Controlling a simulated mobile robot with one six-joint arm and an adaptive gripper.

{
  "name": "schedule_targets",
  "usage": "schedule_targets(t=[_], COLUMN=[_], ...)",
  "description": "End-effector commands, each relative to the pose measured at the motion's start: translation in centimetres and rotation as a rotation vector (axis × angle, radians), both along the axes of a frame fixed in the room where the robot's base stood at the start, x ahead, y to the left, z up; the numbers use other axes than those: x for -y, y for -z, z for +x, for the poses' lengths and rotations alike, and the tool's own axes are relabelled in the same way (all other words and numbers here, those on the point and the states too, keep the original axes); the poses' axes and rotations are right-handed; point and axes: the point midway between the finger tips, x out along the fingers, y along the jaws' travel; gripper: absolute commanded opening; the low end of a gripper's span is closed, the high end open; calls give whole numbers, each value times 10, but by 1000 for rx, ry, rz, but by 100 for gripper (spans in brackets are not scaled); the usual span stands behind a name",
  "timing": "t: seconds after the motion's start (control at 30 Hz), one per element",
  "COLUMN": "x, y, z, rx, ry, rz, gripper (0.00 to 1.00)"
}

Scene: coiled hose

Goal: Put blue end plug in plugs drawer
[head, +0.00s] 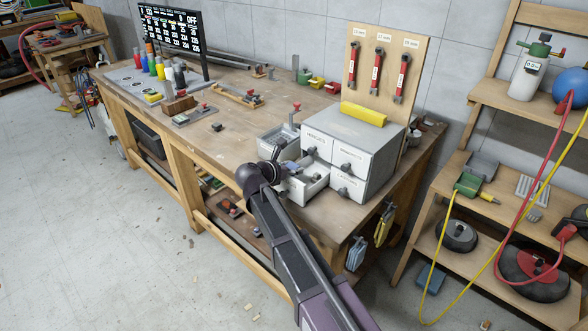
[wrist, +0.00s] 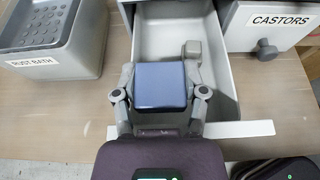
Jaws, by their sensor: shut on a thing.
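My gripper (wrist: 160,92) is shut on the blue end plug (wrist: 161,82), a flat-faced blue block between its two fingers. It holds the plug over the open drawer (wrist: 223,75), the lower left one of the grey cabinet. A small grey piece (wrist: 193,50) shows inside the drawer, just beyond the plug. The drawer's label does not show, and my gripper hides part of its front. In the head view my gripper (head: 286,167) is at the open drawer (head: 318,183), partly covering it.
The grey rust bath (wrist: 62,68) stands left of the drawer. The shut castors drawer (wrist: 275,27) is on the right. In the head view a yellow block (head: 363,114) lies on the cabinet (head: 375,135). The bench (head: 225,145) has clear wood left of the bath.

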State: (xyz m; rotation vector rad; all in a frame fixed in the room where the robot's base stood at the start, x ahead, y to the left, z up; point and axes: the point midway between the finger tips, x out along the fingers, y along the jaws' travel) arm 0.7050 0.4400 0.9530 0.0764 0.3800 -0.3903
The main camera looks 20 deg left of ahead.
Motion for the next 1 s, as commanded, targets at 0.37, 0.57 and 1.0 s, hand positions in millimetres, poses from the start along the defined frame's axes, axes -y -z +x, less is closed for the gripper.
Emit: schedule_targets(t=[0.37, 0.57, 1.0], x=[-1, -1, -1], y=[0, 0, 0], z=[0, -1, 0], rx=[0, 0, 0], ry=[-1, -1, -1], rz=[0, 0, 0], gripper=[96, 96, 96])
